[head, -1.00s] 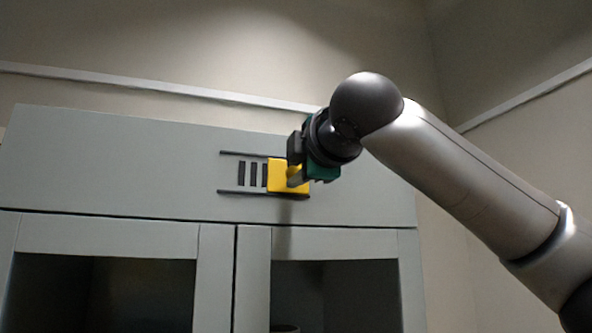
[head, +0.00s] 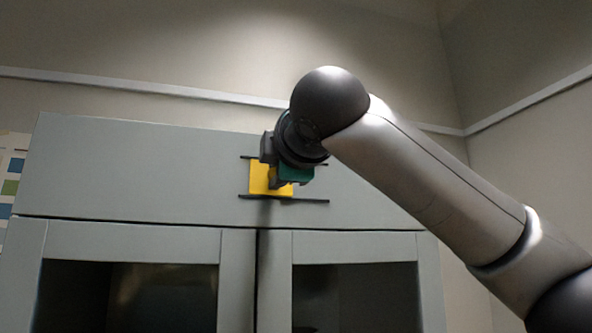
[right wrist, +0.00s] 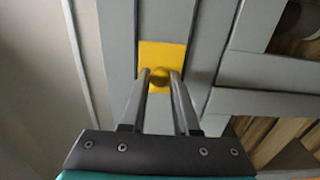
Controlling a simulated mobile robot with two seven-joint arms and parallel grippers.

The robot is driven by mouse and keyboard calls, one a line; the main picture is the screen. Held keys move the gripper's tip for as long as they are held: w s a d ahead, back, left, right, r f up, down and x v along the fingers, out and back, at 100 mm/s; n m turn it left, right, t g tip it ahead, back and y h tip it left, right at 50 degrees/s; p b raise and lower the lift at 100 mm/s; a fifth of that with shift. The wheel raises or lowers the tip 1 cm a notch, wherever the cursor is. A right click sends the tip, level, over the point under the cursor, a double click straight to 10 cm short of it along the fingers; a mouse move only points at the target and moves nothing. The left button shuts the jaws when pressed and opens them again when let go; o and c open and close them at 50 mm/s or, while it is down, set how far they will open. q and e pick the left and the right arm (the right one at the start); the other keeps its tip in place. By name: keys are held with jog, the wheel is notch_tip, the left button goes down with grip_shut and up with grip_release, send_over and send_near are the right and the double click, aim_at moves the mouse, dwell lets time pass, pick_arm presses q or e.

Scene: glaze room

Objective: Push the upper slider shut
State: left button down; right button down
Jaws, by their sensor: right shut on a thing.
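The upper slider is a yellow plate (head: 260,177) on the cabinet's top panel, between two dark rails (head: 310,200). It sits at the left end of the rails, and no dark slots show beside it. My right gripper (head: 274,179) is in front of the plate and hides its right part. In the right wrist view the yellow plate (right wrist: 160,52) has a round yellow knob (right wrist: 160,79), and the two fingers of my right gripper are shut on it, one on each side. My left gripper is not in view.
The grey cabinet (head: 130,165) has framed doors (head: 340,247) with dark panes below the panel. A sheet with coloured squares (head: 10,187) hangs on the wall at the left edge.

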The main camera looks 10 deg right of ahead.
jog(key=shift+a, duration=0.4)
jog(key=shift+d, duration=0.15)
jog(key=c, duration=1.1)
grip_release()
jog(key=o, duration=0.4)
jog(key=shift+o, duration=0.2)
jog(key=shift+d, duration=0.1)
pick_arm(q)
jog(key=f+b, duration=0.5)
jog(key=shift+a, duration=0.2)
pick_arm(e)
jog(key=s, duration=1.5)
jog(key=shift+s+d, duration=0.15)
jog(key=shift+d, duration=0.1)
